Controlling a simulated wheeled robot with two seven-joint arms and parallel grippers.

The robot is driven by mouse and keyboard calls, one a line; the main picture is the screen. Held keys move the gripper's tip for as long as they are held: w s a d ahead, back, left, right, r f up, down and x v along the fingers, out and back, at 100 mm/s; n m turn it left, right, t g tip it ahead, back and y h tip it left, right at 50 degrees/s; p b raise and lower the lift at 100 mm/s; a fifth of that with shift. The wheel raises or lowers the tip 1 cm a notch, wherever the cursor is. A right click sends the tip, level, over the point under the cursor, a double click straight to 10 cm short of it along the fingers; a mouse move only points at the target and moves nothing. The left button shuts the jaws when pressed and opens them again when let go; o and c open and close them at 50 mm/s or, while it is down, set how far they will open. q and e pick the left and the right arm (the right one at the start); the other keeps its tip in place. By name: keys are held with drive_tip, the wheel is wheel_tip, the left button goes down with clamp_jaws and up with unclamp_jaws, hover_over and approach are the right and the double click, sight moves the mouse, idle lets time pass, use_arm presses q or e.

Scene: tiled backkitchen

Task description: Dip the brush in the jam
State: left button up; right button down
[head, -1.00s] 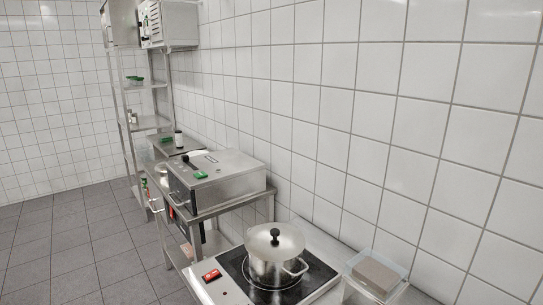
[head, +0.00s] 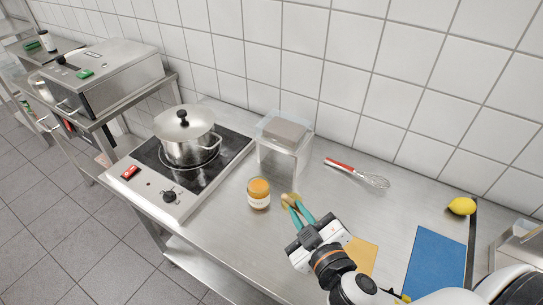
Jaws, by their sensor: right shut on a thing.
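The jam jar (head: 258,199), with orange contents or top and a pale label, stands upright on the steel counter, right of the hob. My right gripper (head: 292,204) is a short way to the right of the jar, its teal fingers pointing toward the back of the counter. It is shut on a small tan thing at its fingertips, which looks like the brush (head: 288,197). Most of the brush is hidden or too small to make out. The brush and the jar look apart. My left gripper is not in view.
A lidded pot (head: 186,138) stands on the black hob (head: 150,156) at left. A clear box on a stand (head: 284,140) is behind the gripper. A whisk (head: 357,173), lemon (head: 462,206), blue board (head: 436,262) and yellow cloth or board (head: 361,257) lie to the right.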

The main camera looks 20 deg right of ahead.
drive_tip(key=w+a+r+m+t+y+p, duration=0.1)
drive_tip(key=w+a+r+p, duration=0.25)
drive_tip(key=w, duration=0.55)
drive_tip(key=w+a+r+t+y+p, duration=0.1)
drive_tip(key=w+a+r+p, duration=0.3)
drive_tip(key=w, duration=0.5)
wheel_tip(320, 180, down, 6)
drive_tip(key=b, duration=0.5)
drive_tip(key=shift+d+f, duration=0.2)
drive_tip(key=shift+d, duration=0.25)
drive_tip(key=shift+s+f+b, duration=0.15)
drive_tip(key=shift+f+b, duration=0.35)
drive_tip(key=shift+f, duration=0.15)
drive_tip(key=shift+r, duration=0.1)
wheel_tip(320, 180, up, 7)
drive_tip(key=p, duration=0.6)
idle(0.7)
